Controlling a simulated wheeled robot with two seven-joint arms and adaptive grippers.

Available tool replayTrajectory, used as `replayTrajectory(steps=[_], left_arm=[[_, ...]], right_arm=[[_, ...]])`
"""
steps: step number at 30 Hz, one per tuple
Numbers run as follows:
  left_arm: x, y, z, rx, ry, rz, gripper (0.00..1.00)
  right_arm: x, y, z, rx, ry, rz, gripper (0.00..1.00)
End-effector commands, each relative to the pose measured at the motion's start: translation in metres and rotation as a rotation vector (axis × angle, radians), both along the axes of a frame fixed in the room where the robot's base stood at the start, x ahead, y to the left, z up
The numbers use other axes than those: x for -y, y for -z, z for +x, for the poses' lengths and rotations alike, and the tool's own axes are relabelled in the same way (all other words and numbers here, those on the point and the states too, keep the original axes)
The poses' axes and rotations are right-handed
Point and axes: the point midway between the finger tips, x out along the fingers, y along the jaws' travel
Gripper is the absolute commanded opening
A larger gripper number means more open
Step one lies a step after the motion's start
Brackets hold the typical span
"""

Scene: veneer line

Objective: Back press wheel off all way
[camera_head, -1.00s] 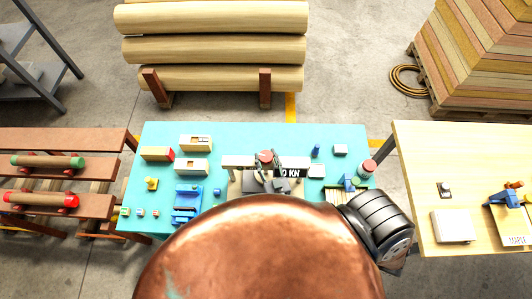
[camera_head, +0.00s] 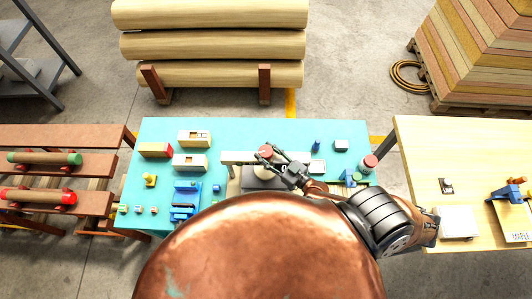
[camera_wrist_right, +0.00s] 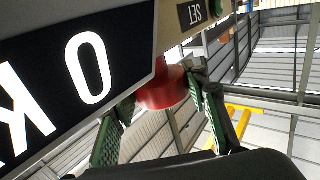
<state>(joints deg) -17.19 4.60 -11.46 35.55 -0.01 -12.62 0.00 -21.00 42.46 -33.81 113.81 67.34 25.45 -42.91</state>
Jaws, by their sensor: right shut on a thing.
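The small press stands at the middle of the turquoise bench, with a pale crossbeam (camera_head: 234,157) and a dark base (camera_head: 258,181). Its red wheel (camera_head: 265,150) sits at the beam's middle. In the right wrist view the red wheel (camera_wrist_right: 160,92) is large, beside the black display (camera_wrist_right: 75,85) with white characters and a "SET" label (camera_wrist_right: 190,12). My right gripper (camera_head: 266,155) reaches in from the right. Its green-padded fingers (camera_wrist_right: 158,88) are shut on the wheel, one on each side. My left gripper is not in view.
Blue fixtures (camera_head: 186,200), pale boxes (camera_head: 190,162) and a yellow piece (camera_head: 150,179) stand left on the bench. A red-topped jar (camera_head: 369,163) stands right. A wooden table (camera_head: 470,150) is at the right and rollers (camera_head: 40,197) lie on the left rack.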

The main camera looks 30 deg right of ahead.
Motion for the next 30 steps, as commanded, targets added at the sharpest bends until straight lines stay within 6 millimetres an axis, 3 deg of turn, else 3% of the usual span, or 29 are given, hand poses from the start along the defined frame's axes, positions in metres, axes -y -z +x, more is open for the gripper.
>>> replayTrajectory(steps=[11, 12, 19, 30], left_arm=[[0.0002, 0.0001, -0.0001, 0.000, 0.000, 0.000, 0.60], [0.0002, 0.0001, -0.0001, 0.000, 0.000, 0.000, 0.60], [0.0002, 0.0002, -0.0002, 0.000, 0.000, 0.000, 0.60], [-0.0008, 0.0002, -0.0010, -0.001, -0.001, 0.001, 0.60]], right_arm=[[0.0002, 0.0001, -0.0003, -0.001, -0.002, 0.001, 0.17], [0.0002, 0.0001, -0.0003, -0.001, -0.002, 0.001, 0.44], [0.0001, -0.0002, -0.0001, 0.000, -0.002, 0.001, 0.60], [0.0026, 0.0003, -0.0064, -0.001, -0.002, -0.001, 0.60]])
